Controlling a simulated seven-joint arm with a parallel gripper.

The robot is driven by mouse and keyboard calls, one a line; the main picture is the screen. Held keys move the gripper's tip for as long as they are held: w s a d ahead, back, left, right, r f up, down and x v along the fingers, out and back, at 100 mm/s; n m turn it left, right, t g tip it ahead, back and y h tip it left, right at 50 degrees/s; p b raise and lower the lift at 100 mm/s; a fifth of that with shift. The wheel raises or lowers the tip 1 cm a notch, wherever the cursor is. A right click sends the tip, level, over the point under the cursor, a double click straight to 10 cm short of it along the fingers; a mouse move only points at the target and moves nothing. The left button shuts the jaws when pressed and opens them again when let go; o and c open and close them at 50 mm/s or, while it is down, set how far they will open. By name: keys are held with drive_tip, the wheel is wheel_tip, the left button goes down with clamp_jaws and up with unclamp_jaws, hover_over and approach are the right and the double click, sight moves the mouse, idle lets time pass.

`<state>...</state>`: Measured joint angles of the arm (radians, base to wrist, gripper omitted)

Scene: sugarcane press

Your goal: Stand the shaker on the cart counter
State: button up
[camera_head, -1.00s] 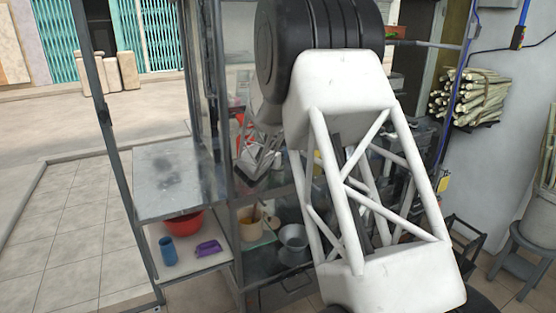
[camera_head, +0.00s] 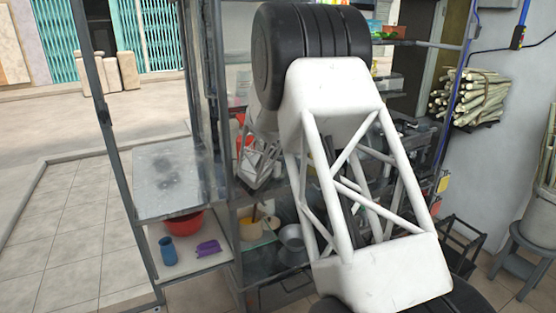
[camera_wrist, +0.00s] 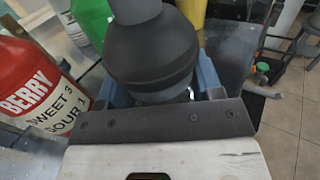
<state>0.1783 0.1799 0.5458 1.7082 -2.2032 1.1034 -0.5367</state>
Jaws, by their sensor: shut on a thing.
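A dark grey shaker with a rounded shoulder and narrow cap (camera_wrist: 150,52) fills the upper middle of the wrist view. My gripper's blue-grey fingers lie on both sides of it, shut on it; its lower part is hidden. In the head view my gripper (camera_head: 256,168) is inside the cart frame, right of the bare metal counter (camera_head: 168,180), and the shaker cannot be made out there. Whether the shaker touches a surface cannot be told.
In the wrist view a red bottle marked BERRY (camera_wrist: 35,85) stands close left, with a green bottle (camera_wrist: 92,18) behind. A yellow thing (camera_wrist: 192,10) is close beyond the shaker. Cart posts (camera_head: 103,115) bound the counter, whose left part is clear.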

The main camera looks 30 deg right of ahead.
drive_tip(key=o, duration=0.9)
drive_tip(key=shift+f, duration=0.1)
drive_tip(key=shift+r, duration=0.2)
drive_tip(key=v, duration=1.2)
